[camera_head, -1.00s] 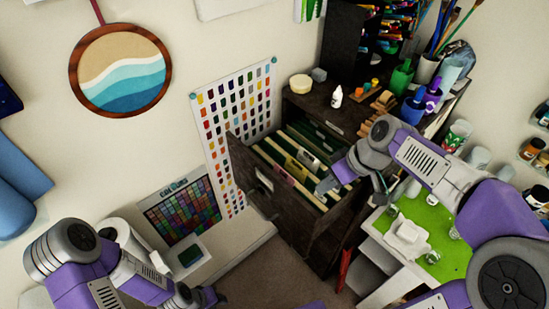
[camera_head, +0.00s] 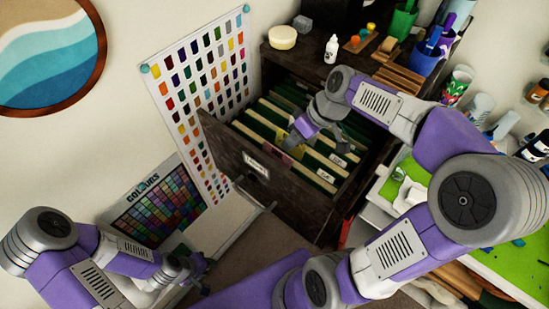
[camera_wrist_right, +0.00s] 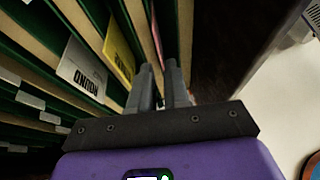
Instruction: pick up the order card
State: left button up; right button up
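The open file drawer (camera_head: 232,152) holds several hanging folders. In the right wrist view a pink card edge (camera_wrist_right: 157,35) stands upright among the folders, just beyond my right fingertips. A yellow card (camera_wrist_right: 120,50) and a white tab marked ROUND (camera_wrist_right: 82,70) are to its left. No readable label tells me which is the order card. My right gripper (camera_head: 297,141) is over the drawer, pointing into it. Its fingers (camera_wrist_right: 160,72) are a narrow gap apart, with nothing clearly held between them. My left gripper (camera_head: 198,278) is low at left, away from the drawer; its fingers are too small to read.
The dark cabinet top holds a round tub (camera_head: 282,37), a white bottle (camera_head: 331,49) and wooden racks (camera_head: 398,80). A green-topped work surface (camera_head: 490,268) is at right. The colour chart (camera_head: 200,85) hangs on the wall left of the drawer.

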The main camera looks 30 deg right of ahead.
jog(key=x, duration=0.5)
jog(key=shift+w, duration=0.1)
grip_shut()
